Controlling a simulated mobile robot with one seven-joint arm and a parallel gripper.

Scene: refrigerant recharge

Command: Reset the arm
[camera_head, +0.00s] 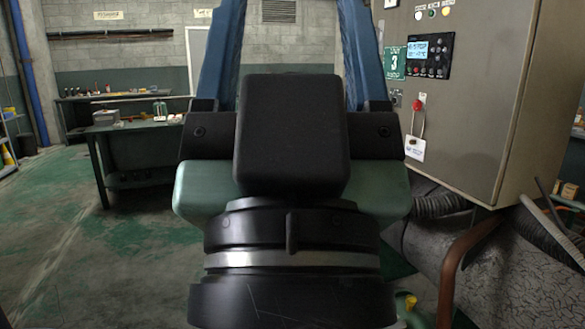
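My gripper (290,40) fills the middle of the head view, pointing up and away from the camera. Its two blue fingers stand well apart, with the back wall showing through the gap between them. Nothing is seen held in the part of the gap that shows. The fingertips are cut off by the top edge of the picture. My black and green wrist below the fingers hides the middle of the room.
A grey control cabinet (475,125) with a display (420,55) and a red-handled switch (417,118) stands close at right. Below it are a large cracked pipe (490,270) and hoses. A workbench (140,130) stands at back left. The green-grey floor (60,220) at left is open.

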